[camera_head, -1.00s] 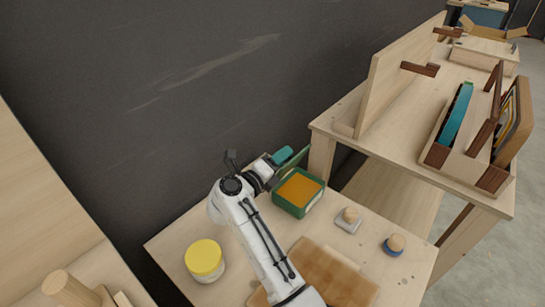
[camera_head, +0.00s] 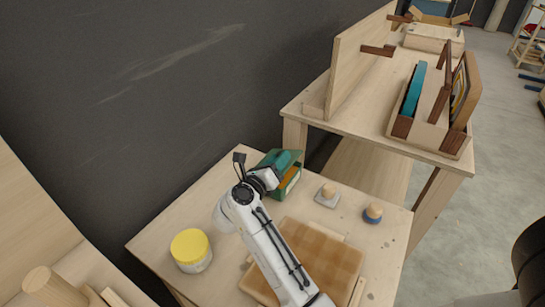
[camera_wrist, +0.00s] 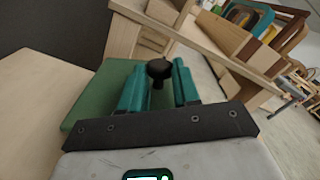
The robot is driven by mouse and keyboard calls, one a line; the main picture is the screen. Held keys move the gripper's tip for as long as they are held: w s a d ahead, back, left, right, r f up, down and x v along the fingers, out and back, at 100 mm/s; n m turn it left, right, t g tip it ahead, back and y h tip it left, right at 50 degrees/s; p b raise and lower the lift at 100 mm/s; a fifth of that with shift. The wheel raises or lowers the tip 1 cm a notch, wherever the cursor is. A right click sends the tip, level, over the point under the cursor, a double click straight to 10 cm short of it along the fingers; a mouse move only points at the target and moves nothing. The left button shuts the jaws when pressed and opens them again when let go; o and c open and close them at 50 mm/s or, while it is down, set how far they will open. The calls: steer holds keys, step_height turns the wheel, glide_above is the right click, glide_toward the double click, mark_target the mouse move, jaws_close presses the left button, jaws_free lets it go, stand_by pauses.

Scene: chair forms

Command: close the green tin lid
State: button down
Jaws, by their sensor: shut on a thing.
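The green tin (camera_head: 292,186) stands at the back of the small wooden table, partly hidden by my arm. Some of its orange inside shows under the lid. The green tin lid (camera_wrist: 95,98) fills the left middle of the wrist view; in the head view it is tilted over the tin, with a gap. My gripper (camera_head: 284,160) is over the tin. In the wrist view, its teal fingers (camera_wrist: 160,86) are shut on a dark round knob (camera_wrist: 159,69), which seems to belong to the lid.
A yellow-lidded jar (camera_head: 191,250) stands at the left. A checked wooden board (camera_head: 325,262) lies under my arm. Two wooden-knobbed pieces, one grey (camera_head: 327,197) and one blue (camera_head: 372,213), are right of the tin. A taller table (camera_head: 375,133) with a wooden organiser (camera_head: 430,132) stands behind.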

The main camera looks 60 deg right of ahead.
steer(key=shift+s+f, duration=0.3)
steer(key=shift+f, duration=0.2)
steer(key=shift+s+f, duration=0.3)
steer(key=shift+f, duration=0.2)
steer(key=c, duration=0.8)
jaws_free()
steer(key=shift+a, duration=0.1)
